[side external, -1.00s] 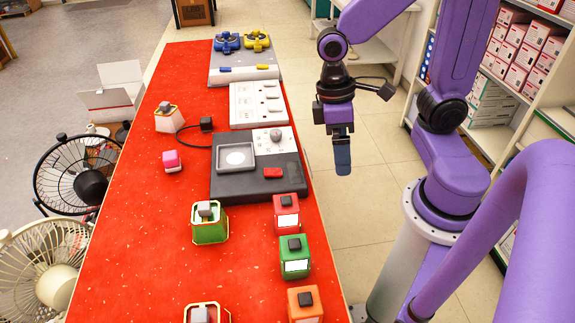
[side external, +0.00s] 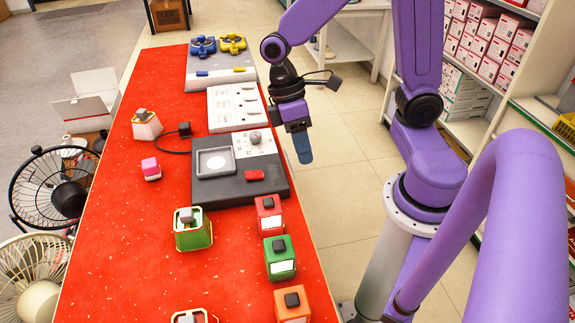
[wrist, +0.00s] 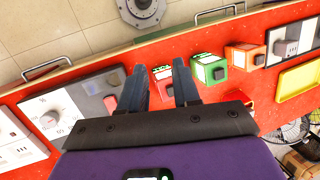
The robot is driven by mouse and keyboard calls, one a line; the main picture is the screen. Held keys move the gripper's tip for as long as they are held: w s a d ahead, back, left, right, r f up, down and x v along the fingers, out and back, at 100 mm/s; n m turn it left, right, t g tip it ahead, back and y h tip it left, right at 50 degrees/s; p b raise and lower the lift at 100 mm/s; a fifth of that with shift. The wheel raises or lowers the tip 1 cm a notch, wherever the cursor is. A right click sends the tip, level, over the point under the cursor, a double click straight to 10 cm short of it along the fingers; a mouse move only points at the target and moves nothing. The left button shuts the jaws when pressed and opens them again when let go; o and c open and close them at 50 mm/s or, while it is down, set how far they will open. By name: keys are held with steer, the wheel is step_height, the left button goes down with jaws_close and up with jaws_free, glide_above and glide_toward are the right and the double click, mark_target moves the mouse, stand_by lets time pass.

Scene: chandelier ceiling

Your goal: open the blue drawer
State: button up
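No drawer front that is plainly blue can be made out. A grey unit (side external: 222,84) at the far end of the red table carries a blue knob-like part (side external: 203,46) and a yellow one (side external: 232,43). A small blue strip (side external: 202,74) and a yellow strip (side external: 243,70) sit on its near part. My gripper (side external: 304,155) hangs tilted just off the table's right side, level with the dark panel. In the wrist view my gripper (wrist: 160,84) has its two blue-grey fingers apart, with nothing between them.
The red table (side external: 110,225) bears a white switch panel (side external: 226,122), a dark panel (side external: 225,190), and red (side external: 268,215), green (side external: 280,258) and orange (side external: 291,305) blocks. Shelves stand at right; the floor between is clear.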

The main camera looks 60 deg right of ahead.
steer(key=w+d+f+m+y, duration=0.2)
steer(key=w+d+f+y, duration=0.1)
steer(key=w+d+f, duration=0.1)
steer(key=w+d+f+m+y, duration=0.3)
steer(key=w+d+f, duration=0.1)
steer(key=w+d, duration=0.1)
steer(key=w+d+f+m+y, duration=0.2)
steer(key=w+d+f+m, duration=0.1)
steer(key=w+d+f, duration=0.1)
steer(key=shift+w+d+f+y, duration=0.2)
steer(key=shift+d+f, duration=0.05)
steer(key=shift+d, duration=0.35)
steer(key=shift+w+d+f+y, duration=0.2)
steer(key=shift+d, duration=0.4)
steer(key=s+d+f+m+t+y, duration=0.1)
steer(key=s+d+f+m+t, duration=0.35)
steer(key=d+f+t, duration=0.4)
steer(key=s+d+f+m+t+y, duration=0.1)
steer(key=s+d+f+m+t, duration=0.35)
steer(key=d+f, duration=0.65)
steer(key=shift+t, duration=0.9)
steer(key=x, duration=0.5)
steer(key=w+d+r+x, duration=0.1)
steer(key=x, duration=0.5)
steer(key=w+r+x, duration=0.1)
steer(key=x, duration=0.5)
steer(key=shift+d, duration=0.3)
jaws_close()
